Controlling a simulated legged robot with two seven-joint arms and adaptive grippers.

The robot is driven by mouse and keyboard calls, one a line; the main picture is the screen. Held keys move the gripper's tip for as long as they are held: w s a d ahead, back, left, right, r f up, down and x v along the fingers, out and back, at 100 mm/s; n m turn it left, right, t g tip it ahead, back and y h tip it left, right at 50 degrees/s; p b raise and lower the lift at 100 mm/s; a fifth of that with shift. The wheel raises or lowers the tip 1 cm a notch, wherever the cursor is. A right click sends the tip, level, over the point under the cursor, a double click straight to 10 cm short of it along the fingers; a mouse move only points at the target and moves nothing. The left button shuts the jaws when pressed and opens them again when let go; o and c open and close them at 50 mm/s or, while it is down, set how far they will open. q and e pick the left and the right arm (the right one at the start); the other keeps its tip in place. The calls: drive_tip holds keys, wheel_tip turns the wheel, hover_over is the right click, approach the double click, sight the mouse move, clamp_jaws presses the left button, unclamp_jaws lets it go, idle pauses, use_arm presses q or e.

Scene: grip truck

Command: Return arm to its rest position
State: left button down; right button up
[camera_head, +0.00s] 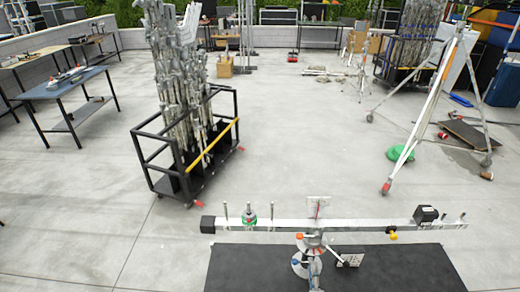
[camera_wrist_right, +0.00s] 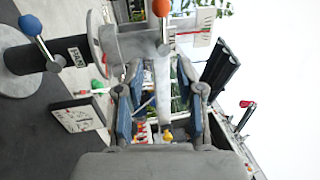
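My right gripper (camera_wrist_right: 160,75) shows in the right wrist view, its two blue-padded fingers apart with gaps between them and the pale bar seen between. I cannot make it out clearly in the head view. In the head view a long pale beam (camera_head: 370,224) lies across the low middle, carrying upright pegs and a green-banded piece (camera_head: 249,217). At its middle stands a fixture with an orange ball (camera_head: 299,236) and a pale disc (camera_head: 299,264). The wrist view shows the orange ball (camera_wrist_right: 161,7) and a blue ball (camera_wrist_right: 30,25) on levers. My left gripper is in neither view.
A black mat (camera_head: 400,272) lies below the beam. A black cart (camera_head: 190,182) of metal parts stands left of centre, a blue-topped table (camera_head: 62,86) further left. A tripod frame (camera_head: 430,110) stands at right near a green object (camera_head: 400,154). The middle floor is clear.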

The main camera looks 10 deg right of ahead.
drive_tip(key=s+a+f+n+g+y, duration=0.25)
drive_tip(key=a+n+y, duration=0.2)
drive_tip(key=n, duration=0.25)
drive_tip(key=s+a+f+n+g+y, duration=0.2)
drive_tip(key=s+a+n+g+y, duration=0.15)
drive_tip(key=a+n, duration=0.25)
drive_tip(key=s+d+f+n+g+h, duration=0.1)
drive_tip(key=s+f+n+g+h, duration=0.15)
drive_tip(key=s+n+g, duration=1.15)
drive_tip(key=s+f+m+t, duration=0.15)
drive_tip(key=s+f, duration=0.25)
drive_tip(key=f, duration=0.9)
drive_tip(key=s+f+m+t, duration=0.1)
drive_tip(key=s+f+m, duration=0.25)
drive_tip(key=f, duration=0.95)
drive_tip(key=s+d+f, duration=0.2)
drive_tip(key=s+f, duration=0.6)
drive_tip(key=s+d+f+n+g, duration=0.1)
drive_tip(key=s+f, duration=0.6)
drive_tip(key=s, duration=0.2)
drive_tip(key=shift+d+f+h, duration=0.4)
drive_tip(key=shift+h, duration=0.05)
